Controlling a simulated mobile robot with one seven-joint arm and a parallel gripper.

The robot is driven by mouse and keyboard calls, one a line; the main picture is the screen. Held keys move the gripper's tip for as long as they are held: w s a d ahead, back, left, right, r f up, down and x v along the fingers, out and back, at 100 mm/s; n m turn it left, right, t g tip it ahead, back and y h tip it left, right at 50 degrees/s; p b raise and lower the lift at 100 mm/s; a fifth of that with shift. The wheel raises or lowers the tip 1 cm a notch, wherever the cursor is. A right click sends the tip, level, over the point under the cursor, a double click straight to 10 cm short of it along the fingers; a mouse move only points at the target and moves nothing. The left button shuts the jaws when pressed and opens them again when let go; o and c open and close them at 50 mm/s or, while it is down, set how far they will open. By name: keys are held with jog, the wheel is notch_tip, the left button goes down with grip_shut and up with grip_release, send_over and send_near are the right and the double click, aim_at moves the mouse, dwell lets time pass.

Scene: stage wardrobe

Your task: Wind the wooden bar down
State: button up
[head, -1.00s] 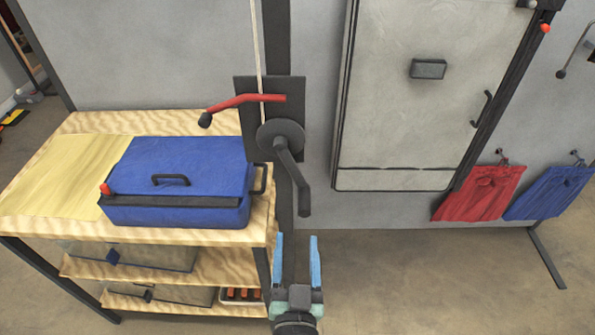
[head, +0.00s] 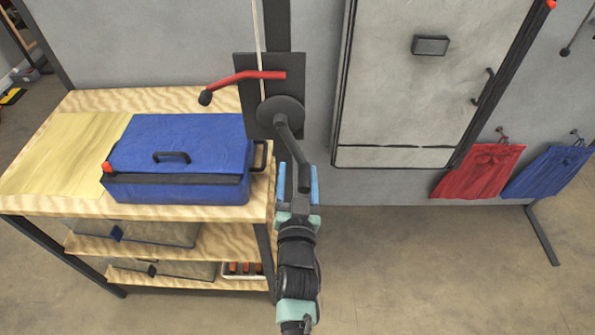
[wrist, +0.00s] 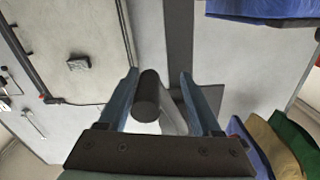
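A winch with a dark back plate (head: 246,95) is fixed to the upright post. Its round hub carries a dark crank handle (head: 291,150) that hangs down and slightly right. A red lever (head: 250,77) with a black knob lies across the plate above the hub, and a pale rope (head: 259,35) runs up from there. My gripper (head: 299,180) is open, with its blue fingers on either side of the crank's lower end. In the wrist view the dark grip end (wrist: 147,95) stands between the open fingers, apparently not clamped. The wooden bar is not identifiable in these frames.
A wooden shelf table (head: 50,210) at left holds a blue case (head: 180,155) close to the crank. A grey door panel (head: 430,90) stands at right. Red cloth (head: 478,170) and blue cloth (head: 548,172) hang from hooks. The floor at lower right is clear.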

jog(key=shift+w, duration=0.6)
